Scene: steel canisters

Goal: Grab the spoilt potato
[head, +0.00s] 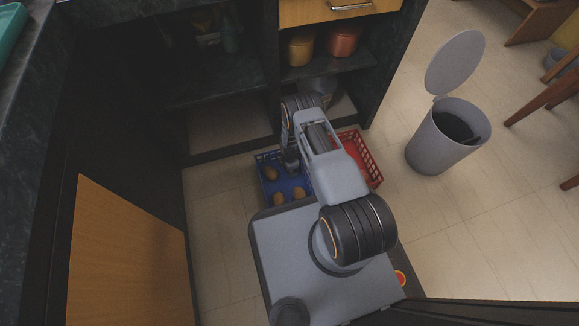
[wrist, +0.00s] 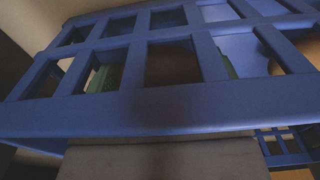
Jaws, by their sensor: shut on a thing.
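The blue crate (head: 262,183) stands on the floor in front of the shelf. Potatoes lie in it, one at the back left (head: 270,174) and two at the front (head: 278,198) (head: 299,192). My gripper (head: 291,167) reaches down into its back right part; the head view hides its fingertips. In the wrist view the crate's lattice wall (wrist: 170,108) crosses close in front. Through its holes green finger parts show on both sides of a brown potato (wrist: 172,65), and my gripper is shut on it. I cannot tell whether this potato is spoilt.
A red crate (head: 372,166) stands right of the blue one, partly behind my arm. A grey bin (head: 436,155) with its lid open stands farther right. Dark shelving with an orange pot (head: 343,42) and a yellow pot (head: 300,50) is behind.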

